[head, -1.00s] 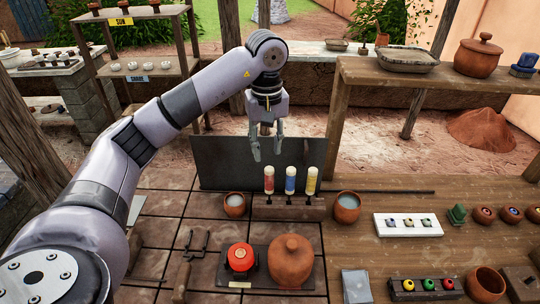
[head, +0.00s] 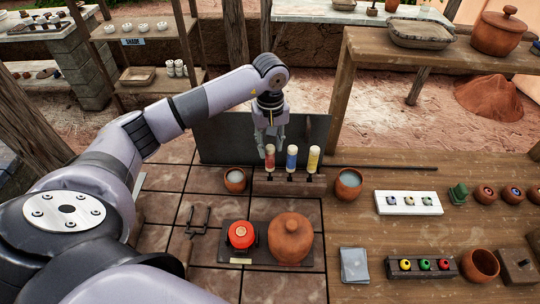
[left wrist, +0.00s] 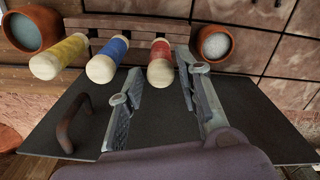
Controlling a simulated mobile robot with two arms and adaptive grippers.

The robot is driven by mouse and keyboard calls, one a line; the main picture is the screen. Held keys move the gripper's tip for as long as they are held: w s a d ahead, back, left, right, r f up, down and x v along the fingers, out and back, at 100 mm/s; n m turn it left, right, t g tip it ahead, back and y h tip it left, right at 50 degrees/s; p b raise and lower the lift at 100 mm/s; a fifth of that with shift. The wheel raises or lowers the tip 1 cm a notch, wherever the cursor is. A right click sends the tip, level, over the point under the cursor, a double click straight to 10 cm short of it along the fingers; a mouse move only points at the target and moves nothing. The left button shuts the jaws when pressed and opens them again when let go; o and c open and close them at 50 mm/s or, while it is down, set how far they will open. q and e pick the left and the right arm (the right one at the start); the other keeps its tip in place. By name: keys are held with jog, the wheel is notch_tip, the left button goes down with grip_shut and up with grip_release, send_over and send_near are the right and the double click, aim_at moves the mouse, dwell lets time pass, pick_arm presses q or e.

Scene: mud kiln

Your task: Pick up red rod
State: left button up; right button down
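The red rod (head: 270,162), with a pale rounded top, stands upright in a wooden rack (head: 289,185), leftmost of three in the head view. The blue rod (head: 292,160) and yellow rod (head: 313,162) stand beside it. My left gripper (head: 271,149) is open just behind and above the red rod's top. In the left wrist view its two fingers (left wrist: 160,90) are apart, with the red rod (left wrist: 160,62) appearing between and beyond them; I cannot tell whether they touch it. My right gripper is not in view.
A dark upright panel (head: 222,140) stands behind the rack. Clay cups (head: 235,181) and (head: 347,184) flank the rack. A lidded clay pot (head: 290,240) and a red round object (head: 241,235) sit in front. A wooden shelf (head: 440,58) rises at the right.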

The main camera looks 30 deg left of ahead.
aim_at(270, 157)
pick_arm(q)
jog(key=shift+f, duration=0.2)
jog(key=shift+s+f+p, duration=0.1)
jog(key=shift+f+p, duration=0.05)
jog(key=shift+p, duration=0.2)
notch_tip(270, 157, down, 4)
jog(key=shift+f+p, duration=0.25)
jog(key=shift+p, duration=1)
jog(key=shift+a+f, duration=0.1)
jog(key=shift+f, duration=0.1)
jog(key=shift+c, duration=0.3)
grip_shut()
